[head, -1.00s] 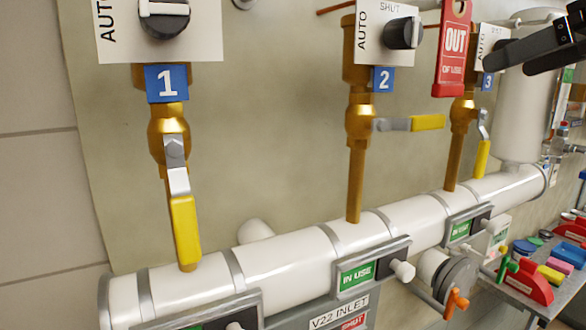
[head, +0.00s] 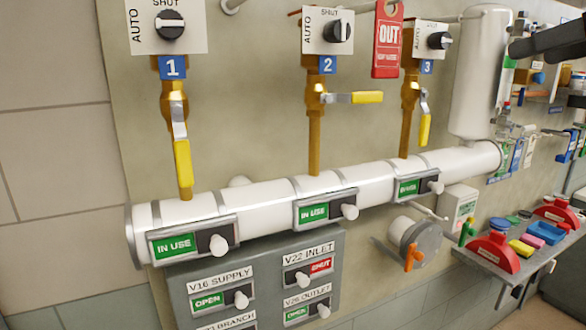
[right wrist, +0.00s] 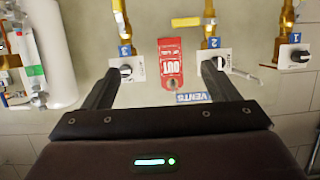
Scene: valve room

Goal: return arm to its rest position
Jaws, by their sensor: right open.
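My right gripper (head: 520,47) shows as dark fingers at the upper right edge of the head view, in front of the wall to the right of the white vertical cylinder. In the right wrist view its two fingers (right wrist: 160,68) are spread wide apart with nothing between them. The red OUT tag (right wrist: 171,62) shows beyond the gap between the fingers, apart from them. It hangs between valves 2 and 3 in the head view (head: 388,42). My left gripper is not in view.
Brass valves with yellow levers, such as lever 1 (head: 183,164), rise from a white horizontal pipe (head: 265,202). A grey label panel (head: 255,283) sits below. A shelf (head: 478,258) with red holders and coloured blocks is at the right. A white cylinder (head: 478,80) stands upright.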

